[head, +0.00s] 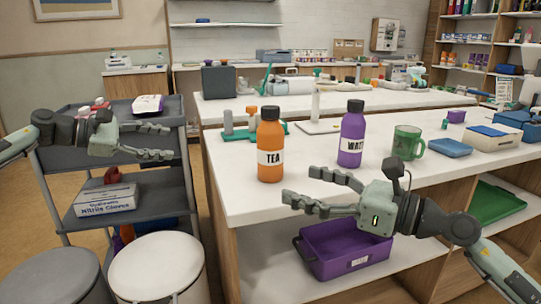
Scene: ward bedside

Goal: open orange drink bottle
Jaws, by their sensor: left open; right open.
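The orange drink bottle (270,145) stands upright near the left front corner of the white counter (305,163). It has a dark cap and a white label reading "TEA". My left gripper (172,141) is open and empty, left of the bottle and apart from it, over the grey cart. My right gripper (290,183) is open and empty, in front of the counter edge, with its fingers pointing left just right of and below the bottle in the picture. I cannot tell how far it is from the bottle in depth.
A purple bottle (352,137) stands right of the orange one, then a green mug (407,142) and a blue box (450,147). A purple bin (345,250) sits on the shelf below. A grey cart (80,160) and a white-lidded bin (157,265) stand at left.

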